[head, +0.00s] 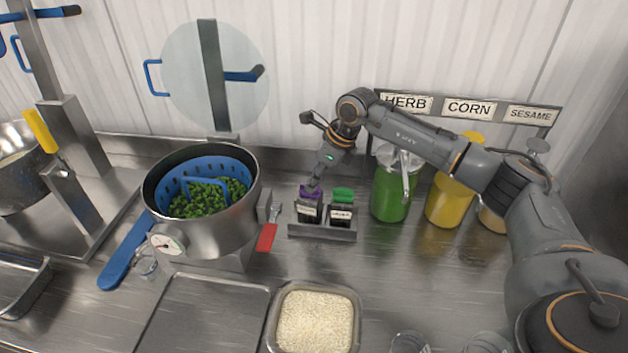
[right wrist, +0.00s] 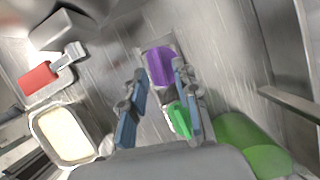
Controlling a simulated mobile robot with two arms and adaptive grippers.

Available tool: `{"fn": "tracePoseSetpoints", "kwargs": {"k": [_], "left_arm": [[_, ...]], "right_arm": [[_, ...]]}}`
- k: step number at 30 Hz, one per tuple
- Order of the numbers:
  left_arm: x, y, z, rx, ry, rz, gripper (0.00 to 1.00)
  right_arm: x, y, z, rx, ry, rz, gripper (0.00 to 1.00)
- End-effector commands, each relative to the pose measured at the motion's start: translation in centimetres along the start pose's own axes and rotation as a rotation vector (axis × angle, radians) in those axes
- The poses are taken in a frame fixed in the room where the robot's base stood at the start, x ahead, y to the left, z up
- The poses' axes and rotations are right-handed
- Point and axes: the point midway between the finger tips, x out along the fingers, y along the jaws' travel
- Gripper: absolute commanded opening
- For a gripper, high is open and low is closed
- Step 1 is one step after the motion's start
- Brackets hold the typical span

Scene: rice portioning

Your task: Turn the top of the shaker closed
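Two small dark shakers stand side by side in a metal rack (head: 322,230). The left shaker has a purple top (head: 305,192), and the right one has a green top (head: 342,194). My right gripper (head: 315,181) reaches down from above to the purple top. In the right wrist view, the open fingers (right wrist: 159,80) are spread, with the purple top (right wrist: 161,66) just past and between their tips. The green top (right wrist: 179,119) lies beside the right finger and is partly hidden by it. I cannot tell whether the fingers touch the purple top. My left gripper is out of view.
A pot (head: 205,238) with a blue strainer of green pieces stands left of the rack. A red-handled tool (head: 267,238) lies between them. A rice tray (head: 273,335) is in front. A green jar (head: 390,195) and a yellow jar (head: 447,202) stand right, under my arm.

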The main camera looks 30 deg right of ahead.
Motion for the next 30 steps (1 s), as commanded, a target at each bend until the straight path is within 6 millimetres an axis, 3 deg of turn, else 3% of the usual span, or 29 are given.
{"fn": "tracePoseSetpoints", "kwargs": {"k": [9,15,21,30], "left_arm": [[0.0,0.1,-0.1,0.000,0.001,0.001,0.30],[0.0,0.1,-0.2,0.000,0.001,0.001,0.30],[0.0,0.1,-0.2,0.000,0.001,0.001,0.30],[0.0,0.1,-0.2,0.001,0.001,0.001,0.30]], "right_arm": [[-6.7,-0.1,0.0,0.000,-0.002,-0.004,0.30],[-9.8,-0.1,0.0,0.001,-0.002,-0.003,0.30],[-10.9,0.0,-0.1,0.001,0.001,-0.002,0.30],[-10.9,0.0,-0.1,0.001,0.000,-0.001,0.30]]}}
